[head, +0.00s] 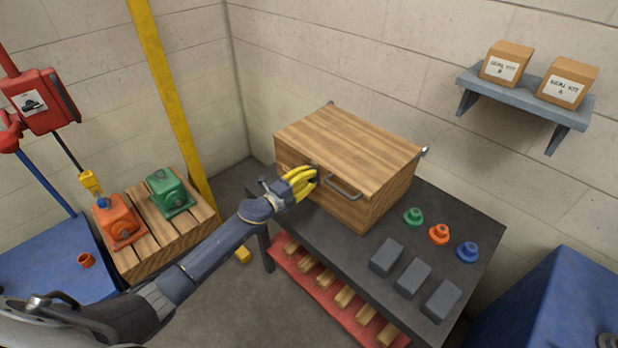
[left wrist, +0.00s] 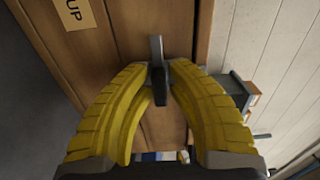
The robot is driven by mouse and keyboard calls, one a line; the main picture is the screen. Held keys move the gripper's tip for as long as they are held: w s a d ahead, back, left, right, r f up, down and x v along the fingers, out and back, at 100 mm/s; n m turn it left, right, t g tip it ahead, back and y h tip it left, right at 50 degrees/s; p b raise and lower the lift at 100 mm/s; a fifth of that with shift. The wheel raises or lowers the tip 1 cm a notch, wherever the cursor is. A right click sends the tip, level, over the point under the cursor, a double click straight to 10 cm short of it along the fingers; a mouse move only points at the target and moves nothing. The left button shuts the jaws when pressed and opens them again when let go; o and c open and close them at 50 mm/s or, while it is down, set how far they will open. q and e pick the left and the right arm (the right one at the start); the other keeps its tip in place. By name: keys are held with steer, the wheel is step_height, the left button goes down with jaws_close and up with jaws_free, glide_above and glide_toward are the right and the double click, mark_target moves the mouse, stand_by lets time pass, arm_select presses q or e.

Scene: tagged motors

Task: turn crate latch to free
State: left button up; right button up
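The wooden crate (head: 345,140) stands on a dark table, its lid down. A grey metal handle (head: 343,188) is on its front face. My left gripper (head: 313,178) is at the left part of that front face. In the left wrist view, the crate latch (left wrist: 156,48) is a grey bar with a dark lower part, set against the wood. The yellow fingertips of my left gripper (left wrist: 160,70) close in on it from both sides, with the dark part between them. In the head view the fingers mostly hide the latch. My right gripper is not in view.
The dark table (head: 470,215) also bears green (head: 413,216), orange (head: 439,234) and blue (head: 467,252) round parts and grey blocks (head: 413,278). A pallet (head: 150,250) with orange (head: 119,222) and green (head: 170,193) motors stands left. A shelf (head: 525,95) is at upper right.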

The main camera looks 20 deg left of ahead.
arm_select(q)
steer(key=o, duration=0.4)
steer(key=v, duration=1.2)
steer(key=shift+f, duration=0.1)
